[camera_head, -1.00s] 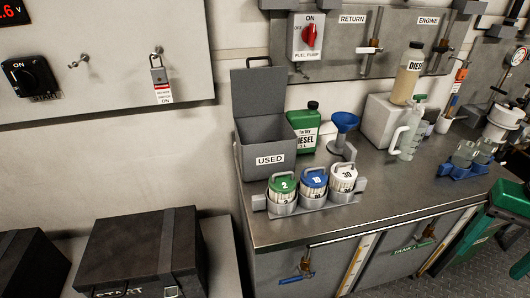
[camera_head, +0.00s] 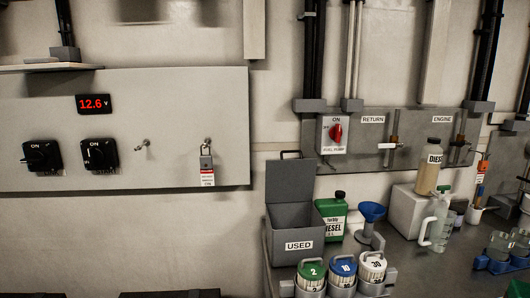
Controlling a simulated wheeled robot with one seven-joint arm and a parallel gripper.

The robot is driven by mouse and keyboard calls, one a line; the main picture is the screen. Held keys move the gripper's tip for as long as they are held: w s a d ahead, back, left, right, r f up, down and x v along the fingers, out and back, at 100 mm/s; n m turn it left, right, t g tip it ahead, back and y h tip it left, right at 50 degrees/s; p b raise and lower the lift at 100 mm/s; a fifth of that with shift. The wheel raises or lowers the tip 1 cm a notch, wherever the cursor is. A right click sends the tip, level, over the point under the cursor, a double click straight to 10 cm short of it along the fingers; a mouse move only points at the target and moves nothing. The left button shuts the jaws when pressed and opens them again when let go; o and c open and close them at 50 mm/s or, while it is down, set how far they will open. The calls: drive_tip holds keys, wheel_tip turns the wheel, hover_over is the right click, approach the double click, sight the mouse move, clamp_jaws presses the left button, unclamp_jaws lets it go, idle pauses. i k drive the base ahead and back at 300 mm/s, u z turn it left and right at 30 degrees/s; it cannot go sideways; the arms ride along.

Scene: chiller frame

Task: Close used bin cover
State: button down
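The used bin (camera_head: 297,242) is a grey box with a white "USED" label on its front. It stands at the left end of the metal counter. Its grey cover (camera_head: 291,180) is open and stands upright at the back, with a handle (camera_head: 291,154) at its top edge. The bin's inside shows partly and looks empty from here. My gripper is not in view now. A green piece that may be my arm showed at the right in the earlier view.
A green diesel can (camera_head: 332,217) and a blue funnel (camera_head: 371,213) stand right of the bin. Several numbered canisters (camera_head: 342,271) sit in a rack before it. A wall panel (camera_head: 230,125) with switches is at left. A fuel pump switch (camera_head: 337,134) is above.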

sight(290, 181)
drive_tip(key=u, duration=0.8)
drive_tip(key=k, duration=1.05)
drive_tip(key=u, duration=0.9)
drive_tip(key=i, duration=1.3)
drive_tip(key=z, duration=1.2)
drive_tip(key=i, duration=0.8)
drive_tip(key=z, duration=0.55)
